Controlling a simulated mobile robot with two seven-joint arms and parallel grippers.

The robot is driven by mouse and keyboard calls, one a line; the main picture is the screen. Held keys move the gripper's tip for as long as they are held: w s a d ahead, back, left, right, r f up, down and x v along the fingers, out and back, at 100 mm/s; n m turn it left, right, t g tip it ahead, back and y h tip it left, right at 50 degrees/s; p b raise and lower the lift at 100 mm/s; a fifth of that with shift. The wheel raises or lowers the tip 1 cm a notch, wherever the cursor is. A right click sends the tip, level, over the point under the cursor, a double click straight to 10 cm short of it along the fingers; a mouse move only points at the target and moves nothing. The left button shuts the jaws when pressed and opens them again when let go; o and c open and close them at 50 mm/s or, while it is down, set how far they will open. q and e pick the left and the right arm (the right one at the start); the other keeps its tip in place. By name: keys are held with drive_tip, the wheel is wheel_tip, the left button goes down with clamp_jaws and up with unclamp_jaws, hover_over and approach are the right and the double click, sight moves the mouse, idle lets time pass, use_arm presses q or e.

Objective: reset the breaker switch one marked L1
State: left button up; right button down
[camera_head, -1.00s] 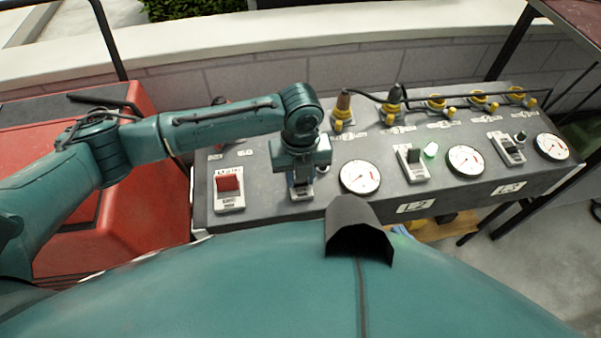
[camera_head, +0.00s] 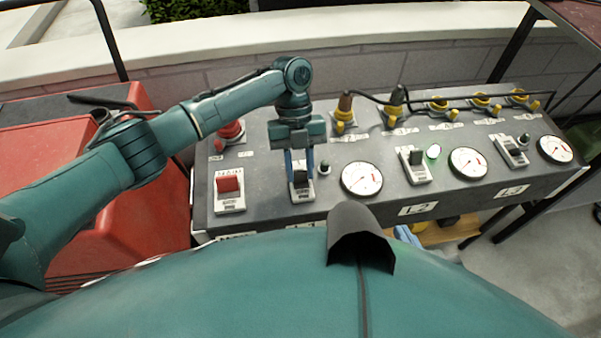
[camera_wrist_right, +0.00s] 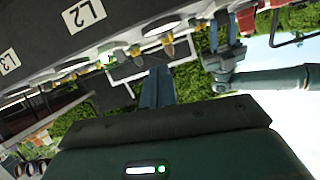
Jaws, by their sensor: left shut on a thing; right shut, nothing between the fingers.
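The grey panel (camera_head: 262,178) carries a row of breakers. The breaker (camera_head: 303,195) left of the first gauge, in line with a mostly hidden label, appears to be L1. My left gripper (camera_head: 300,178) points down over it, its blue fingers shut around its dark switch lever. The fingers hide most of the lever, so its position is unclear. The small lamp (camera_head: 324,168) beside it looks dark. My right gripper (camera_wrist_right: 157,86) is shut and empty, below the panel's front edge in the right wrist view.
A breaker with a red switch (camera_head: 229,185) stands to the left. The L2 breaker (camera_head: 415,167) has a lit lamp (camera_head: 433,151) beside it. Round gauges (camera_head: 361,179) and yellow connectors (camera_head: 344,115) with cables fill the panel. A red case (camera_head: 110,215) lies left.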

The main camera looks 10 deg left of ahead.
use_arm(q)
drive_tip(key=shift+w+f+g+b, duration=0.2)
drive_tip(key=shift+g+b, duration=0.2)
drive_tip(key=shift+b, duration=0.15)
drive_tip(key=shift+w+a+r+g+b, duration=0.1)
drive_tip(key=shift+g+b, duration=0.2)
use_arm(e)
drive_tip(key=shift+s+d+r+t, duration=0.4)
drive_tip(key=shift+s+d+r, duration=0.1)
drive_tip(key=shift+d, duration=0.1)
drive_tip(key=shift+s, duration=0.1)
use_arm(q)
drive_tip(key=o, duration=1)
use_arm(e)
drive_tip(key=shift+a+f, duration=0.15)
drive_tip(key=shift+f, duration=0.05)
use_arm(q)
drive_tip(key=shift+r, duration=0.1)
